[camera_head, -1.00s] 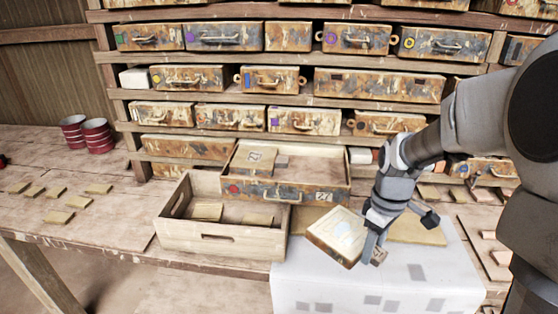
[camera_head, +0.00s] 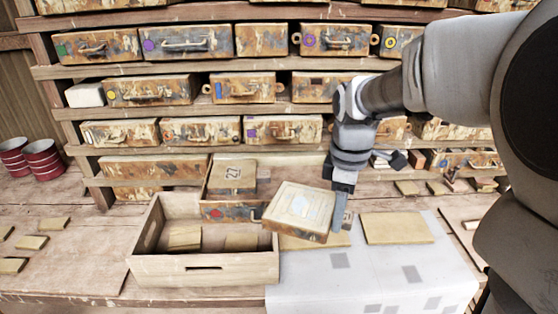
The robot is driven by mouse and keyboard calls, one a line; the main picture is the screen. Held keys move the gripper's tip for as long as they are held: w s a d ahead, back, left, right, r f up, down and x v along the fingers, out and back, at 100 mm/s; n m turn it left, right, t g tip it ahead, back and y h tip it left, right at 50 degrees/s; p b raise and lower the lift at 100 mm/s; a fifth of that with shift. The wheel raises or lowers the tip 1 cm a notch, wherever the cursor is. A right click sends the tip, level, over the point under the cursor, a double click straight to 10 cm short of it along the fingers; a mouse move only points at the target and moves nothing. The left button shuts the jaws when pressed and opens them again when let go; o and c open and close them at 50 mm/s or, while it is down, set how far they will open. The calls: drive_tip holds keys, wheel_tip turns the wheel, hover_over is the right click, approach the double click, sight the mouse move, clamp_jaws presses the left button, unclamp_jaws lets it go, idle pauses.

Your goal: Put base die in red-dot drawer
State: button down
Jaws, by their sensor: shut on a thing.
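The base die (camera_head: 298,212), a square tan block with a pale bluish pattern on its top, is tilted slightly in my gripper (camera_head: 341,208). My gripper is shut on its right edge and holds it above the bench. The red-dot drawer (camera_head: 236,211) is pulled out, with a red dot on the left of its front. A block marked 27 (camera_head: 232,176) lies in its left part. The base die overlaps the drawer's right front in the picture and hides part of it; I cannot tell the exact gap between them.
An open wooden crate (camera_head: 205,270) with flat tiles inside stands left of the base die, in front of the drawer. A white sheet (camera_head: 375,275) covers the bench at front right. A flat tan board (camera_head: 396,228) lies right of my gripper. Shelves of shut drawers rise behind.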

drive_tip(key=w+p, duration=0.1)
drive_tip(key=w, duration=0.5)
drive_tip(key=w+p, duration=0.1)
drive_tip(key=w, duration=0.5)
drive_tip(key=w+p, duration=0.2)
drive_tip(key=w, duration=0.5)
drive_tip(key=shift+f, duration=0.4)
wheel_tip(320, 180, down, 5)
drive_tip(key=shift+r, duration=0.1)
drive_tip(key=shift+w+f+p, duration=0.1)
drive_tip(key=shift+f+p, duration=0.3)
drive_tip(key=shift+f, duration=0.3)
drive_tip(key=shift+c, duration=1.6)
unclamp_jaws()
drive_tip(key=shift+f, duration=0.1)
